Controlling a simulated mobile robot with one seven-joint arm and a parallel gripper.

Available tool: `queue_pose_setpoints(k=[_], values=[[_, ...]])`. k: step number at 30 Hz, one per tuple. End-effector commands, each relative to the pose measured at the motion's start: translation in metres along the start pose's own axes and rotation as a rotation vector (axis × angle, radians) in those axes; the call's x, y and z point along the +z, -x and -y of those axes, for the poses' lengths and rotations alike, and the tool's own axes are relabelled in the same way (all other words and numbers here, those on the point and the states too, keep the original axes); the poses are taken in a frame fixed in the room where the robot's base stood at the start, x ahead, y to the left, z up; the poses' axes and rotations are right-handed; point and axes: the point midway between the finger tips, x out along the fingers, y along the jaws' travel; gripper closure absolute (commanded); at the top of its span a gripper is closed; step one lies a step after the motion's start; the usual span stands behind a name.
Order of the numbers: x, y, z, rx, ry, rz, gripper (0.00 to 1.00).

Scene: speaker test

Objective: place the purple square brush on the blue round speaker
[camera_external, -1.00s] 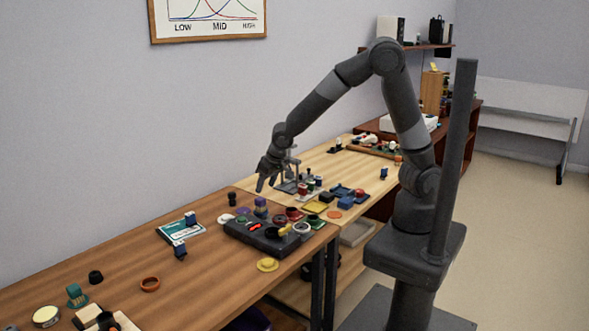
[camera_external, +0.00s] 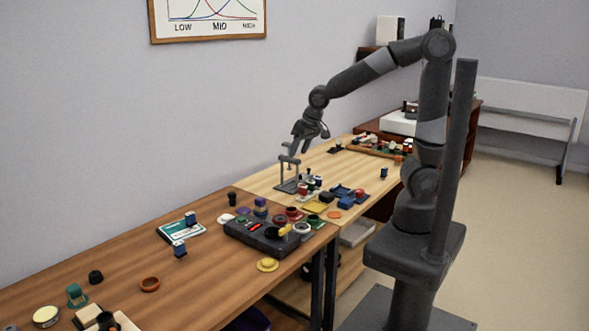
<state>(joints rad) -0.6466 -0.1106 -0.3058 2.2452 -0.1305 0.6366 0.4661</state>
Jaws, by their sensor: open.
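A small purple block (camera_external: 260,202), which looks like the square brush, sits at the back edge of the dark box on the brown table. It appears to rest on a small darker piece; the picture is too small to tell whether that is the blue round speaker. Blue pieces (camera_external: 346,202) also lie further right on the lighter table. My gripper (camera_external: 299,146) is open, with nothing visible between its fingers. It hangs in the air above a small grey stand, up and to the right of the purple block and clear of it.
The dark box (camera_external: 262,237) carries several small coloured round parts. The grey stand (camera_external: 288,172) rises below my gripper. A yellow disc (camera_external: 267,265) lies at the front edge. The brown table (camera_external: 205,275) has free room left of the box.

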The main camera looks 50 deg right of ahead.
Motion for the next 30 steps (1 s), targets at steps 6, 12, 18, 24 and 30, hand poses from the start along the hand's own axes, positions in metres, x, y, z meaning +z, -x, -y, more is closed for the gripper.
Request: queue_pose_setpoints(k=[6,12,18,24,30], values=[[0.031,0.063,-0.061,-0.019,-0.006,-0.041,0.48],[0.073,0.108,-0.099,0.005,0.018,-0.089,0.48],[0.110,0.131,-0.118,0.051,0.045,-0.122,0.48],[0.125,0.137,-0.124,0.074,0.057,-0.130,0.48],[0.126,0.137,-0.124,0.075,0.059,-0.129,0.48]])
